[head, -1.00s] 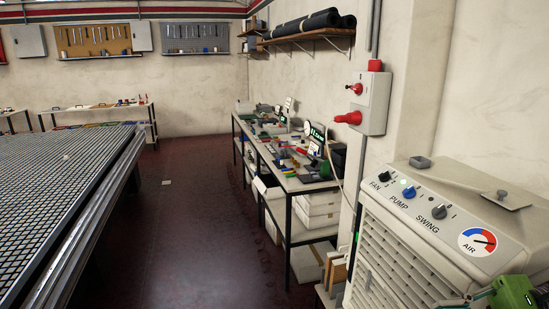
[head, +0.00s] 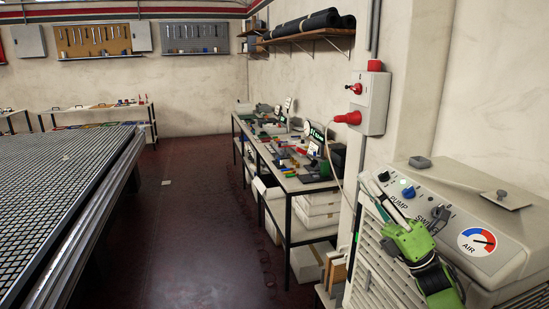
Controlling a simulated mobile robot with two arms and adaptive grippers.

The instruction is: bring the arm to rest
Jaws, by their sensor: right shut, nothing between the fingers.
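My right gripper (head: 376,188) is green with pale and dark fingers. It is shut and empty, in front of the panel of the beige air unit (head: 520,205) at the right. Its fingers point up and left, beside the FAN knob (head: 384,176); I cannot tell whether they touch the panel. The blue PUMP knob (head: 408,191) shows just right of the fingers. The SWING knob (head: 446,211) is right of the gripper, its label partly covered. My left gripper is not in view.
A red-buttoned switch box (head: 376,104) is on the wall above the unit. The vacuum grid table (head: 60,205) fills the left. A cluttered workbench (head: 305,184) stands along the right wall.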

